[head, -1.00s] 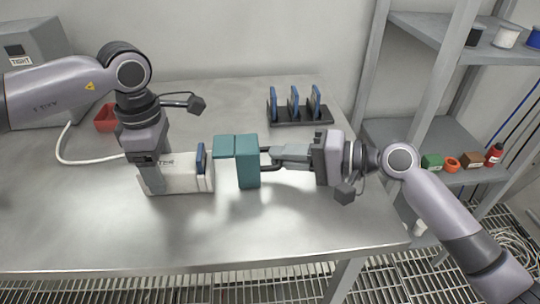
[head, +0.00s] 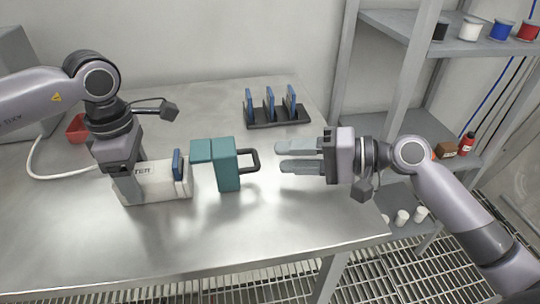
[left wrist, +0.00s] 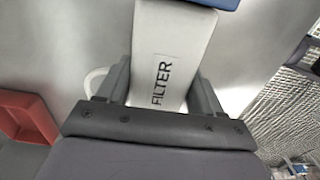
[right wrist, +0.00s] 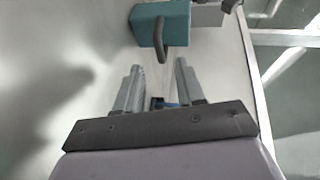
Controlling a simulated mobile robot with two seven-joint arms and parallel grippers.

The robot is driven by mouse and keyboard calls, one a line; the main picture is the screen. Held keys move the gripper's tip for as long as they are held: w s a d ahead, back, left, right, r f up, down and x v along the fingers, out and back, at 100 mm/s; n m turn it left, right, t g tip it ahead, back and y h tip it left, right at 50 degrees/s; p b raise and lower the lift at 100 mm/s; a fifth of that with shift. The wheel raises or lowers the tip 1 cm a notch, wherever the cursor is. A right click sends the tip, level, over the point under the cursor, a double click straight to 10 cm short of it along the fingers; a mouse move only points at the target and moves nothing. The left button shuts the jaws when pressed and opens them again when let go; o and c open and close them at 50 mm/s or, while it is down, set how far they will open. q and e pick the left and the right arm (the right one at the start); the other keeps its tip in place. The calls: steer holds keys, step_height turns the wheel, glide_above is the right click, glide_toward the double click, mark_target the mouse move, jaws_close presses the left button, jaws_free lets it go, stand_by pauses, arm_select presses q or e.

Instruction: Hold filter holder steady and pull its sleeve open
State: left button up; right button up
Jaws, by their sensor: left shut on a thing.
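The white filter holder (head: 152,184) lies on the steel table, and its "FILTER" label shows in the left wrist view (left wrist: 165,60). My left gripper (head: 135,185) is shut on the holder, a finger on each side. A blue panel (head: 178,165) stands at the holder's right end. My right gripper (head: 282,157) is open and empty, right of the handle. The sleeve and handle (right wrist: 162,40) also show ahead of it in the right wrist view.
A dark rack (head: 277,115) with upright blue panels stands at the back of the table. A red bin (head: 77,128) sits at the far left. A metal shelf (head: 430,35) with spools is on the right. The front of the table is clear.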

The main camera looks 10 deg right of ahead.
steer(key=v, duration=0.6)
steer(key=shift+s+d, duration=0.1)
steer(key=shift+d, duration=0.2)
arm_select(q)
steer(key=o, duration=1.2)
steer(key=shift+o, duration=0.2)
steer(key=shift+r, duration=0.1)
